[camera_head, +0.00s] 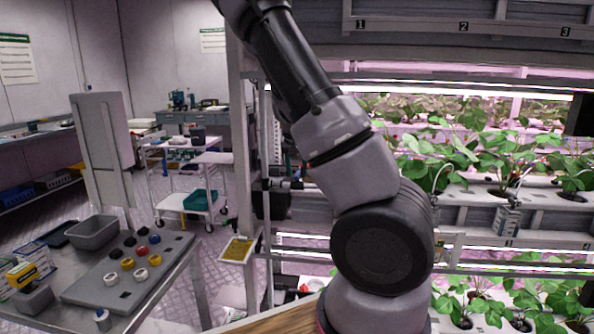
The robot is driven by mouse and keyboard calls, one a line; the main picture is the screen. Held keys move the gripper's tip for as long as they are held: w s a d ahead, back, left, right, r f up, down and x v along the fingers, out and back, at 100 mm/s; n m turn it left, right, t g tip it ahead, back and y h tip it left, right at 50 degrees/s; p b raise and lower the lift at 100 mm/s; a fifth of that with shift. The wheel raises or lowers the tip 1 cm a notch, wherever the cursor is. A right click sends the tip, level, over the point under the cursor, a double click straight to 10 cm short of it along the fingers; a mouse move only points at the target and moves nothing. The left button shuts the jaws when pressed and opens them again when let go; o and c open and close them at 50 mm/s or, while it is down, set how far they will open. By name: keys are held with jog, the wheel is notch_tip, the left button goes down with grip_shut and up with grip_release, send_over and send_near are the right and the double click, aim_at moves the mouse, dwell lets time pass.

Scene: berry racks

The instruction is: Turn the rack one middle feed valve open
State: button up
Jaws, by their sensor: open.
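The berry rack (243,150) stands at the centre and right, with lit shelves of strawberry plants. On its left side, at mid height, a small dark fitting with a pale pipe (287,184) shows beside my arm. It may be the middle feed valve, but it is too small to tell its handle position. My arm crosses in front of the rack and hides part of its left side. It rises out of the top edge of the picture, so my gripper is out of view.
A grey table at the left front holds a grey bin (93,232), a board (128,272) with several coloured caps, and a yellow box (30,268). A white cart (183,199) stands behind. Floor shows between the table and the rack.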

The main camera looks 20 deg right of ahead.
grip_shut()
jog(key=n, duration=0.2)
jog(key=n+y, duration=0.1)
jog(key=n, duration=0.1)
jog(key=shift+d+t+y, duration=0.3)
jog(key=shift+d, duration=0.05)
jog(key=n+y, duration=0.1)
jog(key=n, duration=0.1)
jog(key=n+y, duration=0.1)
jog(key=n, duration=0.2)
jog(key=shift+d, duration=0.15)
jog(key=n, duration=0.2)
jog(key=n+y, duration=0.1)
jog(key=n, duration=0.1)
jog(key=shift+d+n+y, duration=0.1)
jog(key=shift+n+y, duration=0.2)
jog(key=shift+n, duration=0.1)
jog(key=shift+w+d+n+g+y, duration=0.1)
jog(key=shift+n+g+y, duration=0.3)
jog(key=shift+n, duration=0.65)
jog(key=shift+w+n+g+y, duration=0.1)
jog(key=shift+n+g, duration=0.5)
jog(key=shift+n, duration=0.45)
jog(key=shift+s, duration=0.1)
